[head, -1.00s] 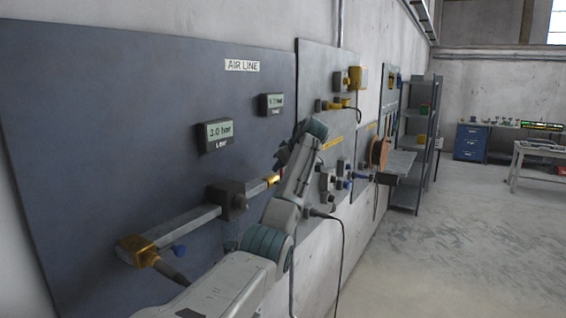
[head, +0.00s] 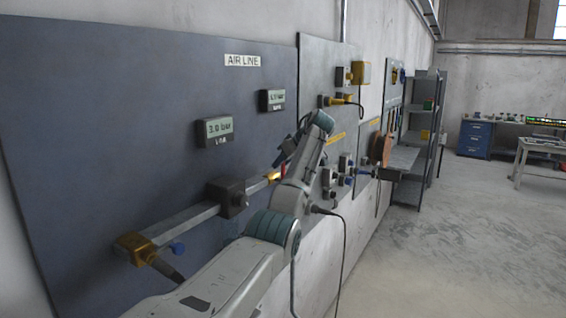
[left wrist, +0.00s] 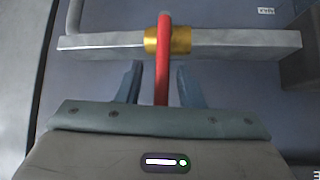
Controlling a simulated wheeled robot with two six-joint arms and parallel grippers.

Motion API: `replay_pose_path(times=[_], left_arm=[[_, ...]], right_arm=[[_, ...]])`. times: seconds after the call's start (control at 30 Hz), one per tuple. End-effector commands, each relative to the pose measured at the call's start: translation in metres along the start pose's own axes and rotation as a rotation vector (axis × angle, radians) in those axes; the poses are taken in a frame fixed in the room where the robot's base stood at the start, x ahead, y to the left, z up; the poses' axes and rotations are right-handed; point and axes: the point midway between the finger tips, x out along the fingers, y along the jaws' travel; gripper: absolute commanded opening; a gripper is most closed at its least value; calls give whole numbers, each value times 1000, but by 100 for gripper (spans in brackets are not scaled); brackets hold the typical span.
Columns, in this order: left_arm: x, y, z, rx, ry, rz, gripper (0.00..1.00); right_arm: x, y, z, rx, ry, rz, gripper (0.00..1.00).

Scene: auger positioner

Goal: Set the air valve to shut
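The air valve has a brass body (left wrist: 180,40) on a grey pipe (left wrist: 100,42) and a long red lever (left wrist: 162,80). In the left wrist view the lever lies across the pipe, roughly at right angles to it. My left gripper (left wrist: 160,86) is open, with one finger on each side of the lever and visible gaps to both. In the head view the brass body (head: 272,176) and a bit of the red lever (head: 283,171) show beside my left arm. My left gripper (head: 285,152) is partly hidden there by its wrist. My right gripper is not in view.
The pipe runs along a blue-grey panel labelled AIR LINE (head: 242,61). A display (head: 214,131) reads 3.0 bar. More wall panels stand to the right.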

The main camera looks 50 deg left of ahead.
Motion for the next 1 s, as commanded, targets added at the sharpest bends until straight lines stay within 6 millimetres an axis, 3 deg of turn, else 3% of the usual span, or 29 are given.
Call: replay_pose_path(times=[0.37,0.8,1.0], left_arm=[[-6,0,1,-2,1,2,34],[-87,1,3,0,0,4,34],[-106,1,2,1,1,1,34]], right_arm=[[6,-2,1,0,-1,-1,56],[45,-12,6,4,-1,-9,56],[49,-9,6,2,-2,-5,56]])
